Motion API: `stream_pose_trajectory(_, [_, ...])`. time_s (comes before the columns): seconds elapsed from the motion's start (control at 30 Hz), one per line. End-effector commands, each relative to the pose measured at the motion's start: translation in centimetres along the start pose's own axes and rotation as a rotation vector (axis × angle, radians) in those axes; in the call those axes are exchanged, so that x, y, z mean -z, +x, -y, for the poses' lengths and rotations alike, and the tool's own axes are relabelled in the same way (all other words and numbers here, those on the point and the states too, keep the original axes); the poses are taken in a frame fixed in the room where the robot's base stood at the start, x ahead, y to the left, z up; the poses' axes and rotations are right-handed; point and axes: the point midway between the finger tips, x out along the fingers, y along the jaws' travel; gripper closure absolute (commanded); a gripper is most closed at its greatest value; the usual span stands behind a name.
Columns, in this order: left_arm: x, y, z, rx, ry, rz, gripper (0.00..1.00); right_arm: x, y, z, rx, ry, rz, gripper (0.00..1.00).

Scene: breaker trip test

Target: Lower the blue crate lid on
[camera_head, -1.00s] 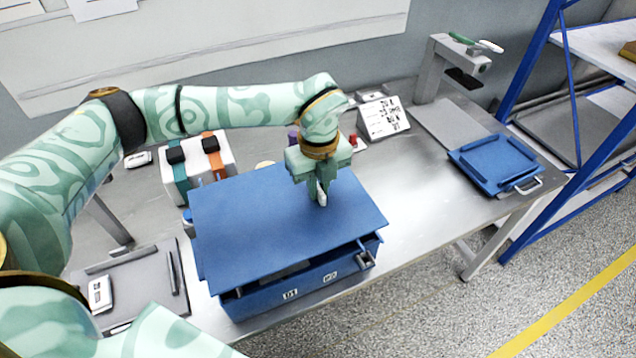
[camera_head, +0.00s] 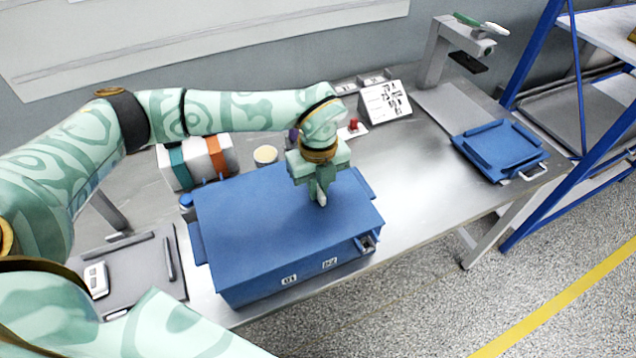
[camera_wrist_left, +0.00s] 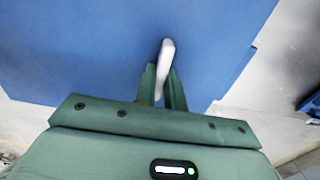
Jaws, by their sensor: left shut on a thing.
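The blue crate lid (camera_head: 255,220) is a flat blue panel lying level over the blue crate (camera_head: 255,292). The crate has two white labels on its front wall, and its inside is hidden. No gap shows between lid and crate along the front; the back edge is partly hidden. My left gripper (camera_head: 320,198) is above the lid, right of its middle, shut on its pale handle. In the left wrist view the gripper (camera_wrist_left: 164,80) pinches the handle (camera_wrist_left: 167,55), with the lid (camera_wrist_left: 80,50) filling most of the view. My right gripper is not in view.
A white case with coloured straps (camera_head: 197,158) and a round tub (camera_head: 265,155) stand behind the crate. A grey tray (camera_head: 128,275) lies to the left. A blue tray (camera_head: 500,150) lies at the right. The bench (camera_head: 420,195) between crate and blue tray is clear.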

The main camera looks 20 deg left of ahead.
Motion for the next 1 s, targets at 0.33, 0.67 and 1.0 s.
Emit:
stream_pose_trajectory(0.33, [0.0, 0.0, 0.0, 0.000, 0.000, 0.000, 0.64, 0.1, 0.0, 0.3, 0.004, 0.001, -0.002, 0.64])
stream_pose_trajectory(0.67, [-0.1, -2.9, 0.1, 0.003, 0.000, 0.002, 0.64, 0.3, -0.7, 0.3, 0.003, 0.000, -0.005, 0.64])
stream_pose_trajectory(1.0, [-0.1, -12.0, 0.1, 0.004, -0.001, 0.003, 0.64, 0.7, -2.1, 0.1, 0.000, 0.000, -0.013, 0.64])
